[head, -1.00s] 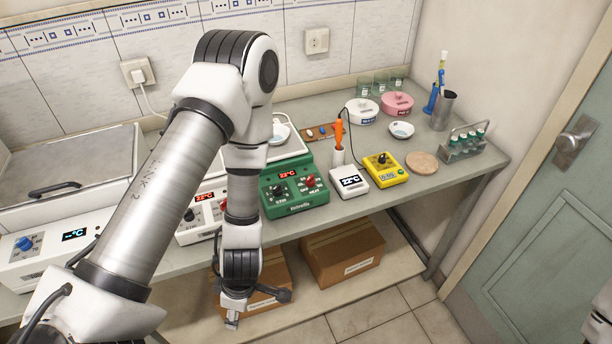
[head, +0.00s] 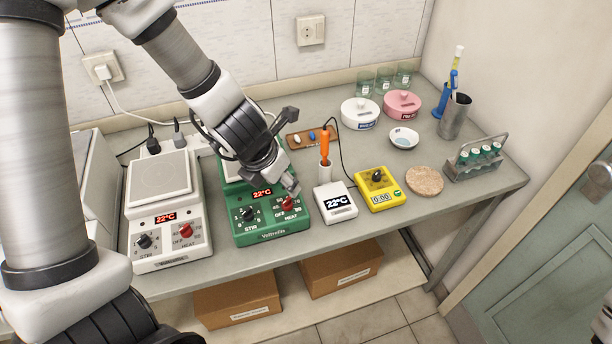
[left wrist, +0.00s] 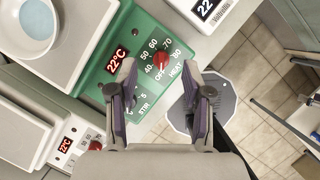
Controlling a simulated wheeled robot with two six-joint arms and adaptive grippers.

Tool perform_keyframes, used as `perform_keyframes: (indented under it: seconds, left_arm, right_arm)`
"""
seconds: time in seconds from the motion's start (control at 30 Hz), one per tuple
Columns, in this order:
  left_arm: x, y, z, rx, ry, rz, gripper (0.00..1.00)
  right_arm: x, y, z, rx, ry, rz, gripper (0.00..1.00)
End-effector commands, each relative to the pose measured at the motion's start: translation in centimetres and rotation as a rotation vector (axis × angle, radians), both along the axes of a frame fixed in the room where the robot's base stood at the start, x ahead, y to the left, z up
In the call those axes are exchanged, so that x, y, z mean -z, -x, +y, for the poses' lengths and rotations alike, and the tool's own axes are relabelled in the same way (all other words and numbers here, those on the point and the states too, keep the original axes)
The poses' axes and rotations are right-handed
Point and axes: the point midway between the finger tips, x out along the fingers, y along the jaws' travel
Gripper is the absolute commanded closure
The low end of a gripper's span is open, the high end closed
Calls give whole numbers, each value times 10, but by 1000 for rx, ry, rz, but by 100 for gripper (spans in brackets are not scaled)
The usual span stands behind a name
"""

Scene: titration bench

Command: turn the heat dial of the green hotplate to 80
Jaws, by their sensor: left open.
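The green hotplate (head: 271,222) stands on the bench, its display reading 22°C. Its red HEAT dial (head: 288,203) is at the right of the front panel, with the black STIR knob (head: 248,213) to its left. In the left wrist view the red dial (left wrist: 161,60) sits between the fingertips, ringed by OFF and marks from 40 to 80; its exact setting is unclear. My left gripper (head: 290,152) is open above the panel; in the left wrist view its fingers (left wrist: 160,70) are apart on either side of the dial. Contact is not visible.
A white hotplate (head: 158,215) with a similar red dial stands to the left. The bench's front edge is just before the panel.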

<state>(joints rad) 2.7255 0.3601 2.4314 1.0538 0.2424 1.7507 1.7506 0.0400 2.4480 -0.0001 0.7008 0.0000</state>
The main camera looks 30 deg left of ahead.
Motion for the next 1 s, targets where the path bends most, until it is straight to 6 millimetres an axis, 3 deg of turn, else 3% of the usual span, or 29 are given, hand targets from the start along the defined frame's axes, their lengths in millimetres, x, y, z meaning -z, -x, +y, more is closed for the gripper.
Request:
perform_keyframes:
  seconds: [0.33,0.7,0.83,1.0]
  left_arm:
    - [63,-21,-2,2,-2,1,50]
    - [70,-26,-3,3,-1,1,50]
    - [70,-26,-3,2,-1,2,96]
    - [70,-26,-3,2,-1,2,100]
  right_arm:
    - [45,3,0,0,0,5,34]
    - [48,3,0,0,0,3,34]
    - [48,3,0,0,0,4,34]
    - [48,2,0,0,0,3,34]
